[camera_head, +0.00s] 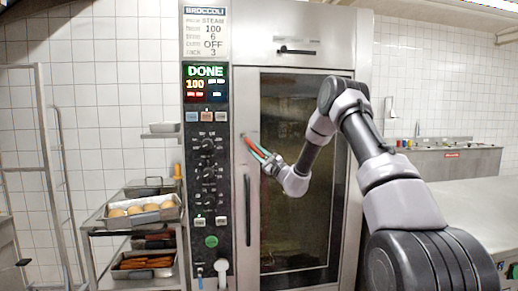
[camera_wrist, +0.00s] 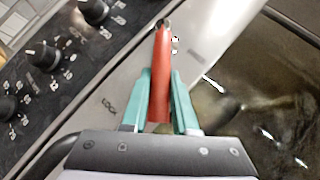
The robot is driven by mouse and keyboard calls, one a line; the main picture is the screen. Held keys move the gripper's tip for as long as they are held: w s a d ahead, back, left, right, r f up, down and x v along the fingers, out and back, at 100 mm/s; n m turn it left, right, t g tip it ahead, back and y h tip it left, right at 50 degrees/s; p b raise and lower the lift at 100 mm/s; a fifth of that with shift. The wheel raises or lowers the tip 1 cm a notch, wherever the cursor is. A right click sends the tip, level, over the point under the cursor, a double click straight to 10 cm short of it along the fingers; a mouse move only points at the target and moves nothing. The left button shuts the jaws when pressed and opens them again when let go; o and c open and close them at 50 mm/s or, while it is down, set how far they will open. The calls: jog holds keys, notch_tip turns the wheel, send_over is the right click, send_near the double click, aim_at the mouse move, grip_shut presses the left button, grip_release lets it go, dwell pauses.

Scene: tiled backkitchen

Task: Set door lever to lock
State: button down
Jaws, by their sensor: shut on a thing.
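The door lever has a red grip (camera_wrist: 161,50) and a dark tip at its far end. It sits on the metal door frame to the right of the control panel, and its red also shows in the head view (camera_head: 252,145). My gripper (camera_wrist: 161,78) has teal fingers, one on each side of the red grip, and is shut on it. In the head view my gripper (camera_head: 262,155) reaches the door frame from the right. The fingers cover the lower sides of the lever. I cannot tell the lever's exact setting.
The oven's glass door (camera_head: 295,220) is closed behind my arm. The control panel (camera_head: 207,170) with knobs and a "DONE" display stands to the left. A long vertical door handle (camera_head: 248,210) is just below the lever. A cart with food trays (camera_head: 145,213) stands further left.

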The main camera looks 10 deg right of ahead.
jog(key=a+m+t+h, duration=0.1)
jog(key=m, duration=0.1)
jog(key=f+m+t+h, duration=0.1)
jog(key=m+t, duration=0.1)
jog(key=a+m+t+h, duration=0.1)
jog(key=m+t, duration=0.1)
jog(key=m, duration=0.1)
jog(key=shift+a+f, duration=0.3)
jog(key=shift+f, duration=0.05)
jog(key=shift+a+m+t+h, duration=0.35)
jog(key=shift+m+t+h, duration=0.2)
jog(key=shift+m+h, duration=0.65)
jog(key=shift+a+m+t+h, duration=0.4)
jog(key=shift+m+t+h, duration=0.2)
jog(key=shift+m+h, duration=0.55)
jog(key=shift+a+m+t+h, duration=0.35)
jog(key=shift+m+t+h, duration=0.2)
jog(key=shift+m+h, duration=0.6)
jog(key=shift+m, duration=0.4)
jog(key=c, duration=0.7)
grip_release()
jog(key=shift+a, duration=0.1)
jog(key=v, duration=1)
jog(key=shift+s+f, duration=0.3)
